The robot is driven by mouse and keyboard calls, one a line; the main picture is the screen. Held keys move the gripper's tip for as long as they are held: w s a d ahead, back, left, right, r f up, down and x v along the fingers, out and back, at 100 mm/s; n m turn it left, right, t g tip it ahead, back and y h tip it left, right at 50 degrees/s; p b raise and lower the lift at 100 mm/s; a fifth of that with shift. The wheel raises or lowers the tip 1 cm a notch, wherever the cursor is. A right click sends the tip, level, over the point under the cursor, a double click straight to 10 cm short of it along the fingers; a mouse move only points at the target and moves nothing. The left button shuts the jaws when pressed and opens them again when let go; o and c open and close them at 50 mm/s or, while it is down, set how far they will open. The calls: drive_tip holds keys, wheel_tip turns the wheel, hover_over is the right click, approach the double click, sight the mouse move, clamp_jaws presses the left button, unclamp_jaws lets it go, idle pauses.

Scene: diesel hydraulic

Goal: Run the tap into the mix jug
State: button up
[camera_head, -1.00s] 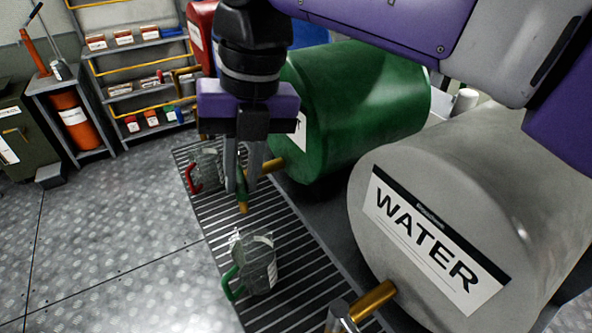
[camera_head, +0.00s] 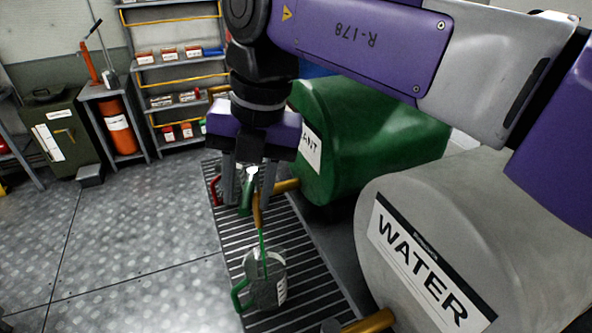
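My gripper (camera_head: 250,195) points down at the tap of the green drum (camera_head: 370,135). Its two fingers stand apart on either side of the tap's green lever (camera_head: 246,198), with a gap visible between them. The brass tap (camera_head: 286,186) ends in a downturned spout (camera_head: 257,212). A thin green stream (camera_head: 263,250) runs from the spout down to a clear jug with a green handle (camera_head: 265,290), which stands upright on the slatted grate (camera_head: 228,235). A red-handled jug (camera_head: 215,188) behind is mostly hidden by my gripper.
A grey drum labelled WATER (camera_head: 385,200) lies at the right, with its own brass tap (camera_head: 368,322). A shelf rack (camera_head: 180,65), an orange cylinder on a stand (camera_head: 120,130) and a green cabinet (camera_head: 60,140) stand at the back. The metal floor (camera_head: 120,255) at left is clear.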

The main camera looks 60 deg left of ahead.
wheel_tip(320, 180, up, 8)
drive_tip(key=w, duration=0.1)
drive_tip(key=shift+d+f+b, duration=0.2)
drive_tip(key=shift+d+b, duration=0.2)
